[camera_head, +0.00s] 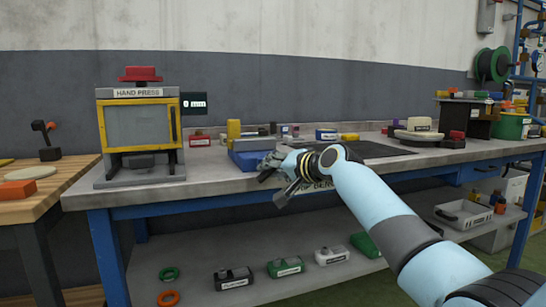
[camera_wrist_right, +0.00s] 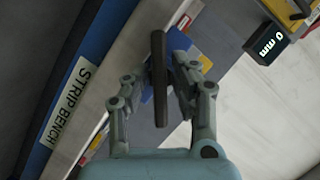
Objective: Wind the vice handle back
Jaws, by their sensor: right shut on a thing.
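The vice, a blue block with a grey top (camera_head: 254,145), sits at the front edge of the grey bench, right of the hand press. Part of its blue body (camera_wrist_right: 178,42) shows behind the fingers in the right wrist view. My right gripper (camera_head: 270,172) is at the vice's front side, reaching in from the right. In the wrist view my right gripper (camera_wrist_right: 162,78) is shut on a dark, straight bar, the vice handle (camera_wrist_right: 159,95), which passes between its fingers. The fingers hide the handle's joint with the vice. My left gripper is not in view.
The hand press (camera_head: 140,135) with a yellow frame and red top stands left of the vice. Small boxes and tools line the bench's back. A dark mat (camera_head: 375,149) lies to the right. The lower shelf (camera_head: 200,275) holds several items. A wooden table (camera_head: 50,190) is at left.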

